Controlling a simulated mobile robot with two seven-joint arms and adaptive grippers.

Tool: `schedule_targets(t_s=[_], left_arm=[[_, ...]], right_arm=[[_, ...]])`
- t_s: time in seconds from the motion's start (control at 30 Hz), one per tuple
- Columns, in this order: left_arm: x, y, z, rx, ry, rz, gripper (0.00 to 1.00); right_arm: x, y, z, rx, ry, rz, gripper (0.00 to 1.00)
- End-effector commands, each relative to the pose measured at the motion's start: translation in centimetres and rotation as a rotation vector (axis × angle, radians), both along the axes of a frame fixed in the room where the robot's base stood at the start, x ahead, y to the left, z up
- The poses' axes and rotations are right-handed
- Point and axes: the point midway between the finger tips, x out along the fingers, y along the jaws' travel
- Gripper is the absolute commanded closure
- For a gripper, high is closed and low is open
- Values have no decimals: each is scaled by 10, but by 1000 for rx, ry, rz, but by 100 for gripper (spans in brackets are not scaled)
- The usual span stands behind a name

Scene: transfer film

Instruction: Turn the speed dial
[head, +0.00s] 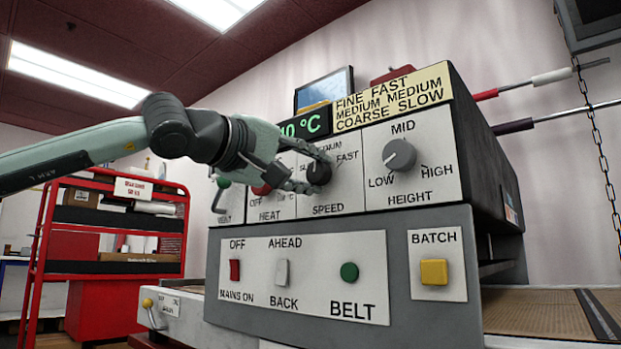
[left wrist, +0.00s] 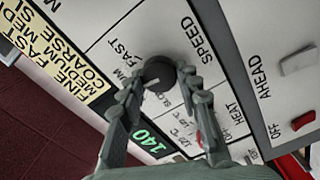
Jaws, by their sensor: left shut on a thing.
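The black round speed dial (head: 320,173) sits on the upper white panel above the word SPEED, with FAST printed at its upper right. My left gripper (head: 310,178) reaches in from the left and is shut on this dial. In the left wrist view the dial (left wrist: 158,71) sits between the two fingertips (left wrist: 160,80), with FAST and SLOW printed near it. Which way the dial points is hard to make out. A yellow sign (head: 392,96) above reads FINE FAST, MEDIUM MEDIUM, COARSE SLOW. My right gripper is not in view.
The grey height knob (head: 399,154) is right of the speed dial; the red heat knob (head: 261,189) is close beside my gripper on the left. Below are a red switch (head: 235,271), a white switch (head: 282,272), a green belt button (head: 349,272) and a yellow batch button (head: 434,271).

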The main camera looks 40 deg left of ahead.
Motion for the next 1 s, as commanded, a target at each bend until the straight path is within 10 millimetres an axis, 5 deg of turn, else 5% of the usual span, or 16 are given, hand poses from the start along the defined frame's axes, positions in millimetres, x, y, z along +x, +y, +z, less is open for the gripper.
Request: schedule_targets(t_s=[0.83,0.87,1.0], left_arm=[[0,0,-1,-142,11,-1,96],[0,0,-1,-142,11,-1,66],[0,0,-1,-141,11,-1,49]], right_arm=[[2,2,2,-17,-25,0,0],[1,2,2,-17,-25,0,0],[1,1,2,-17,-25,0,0]])
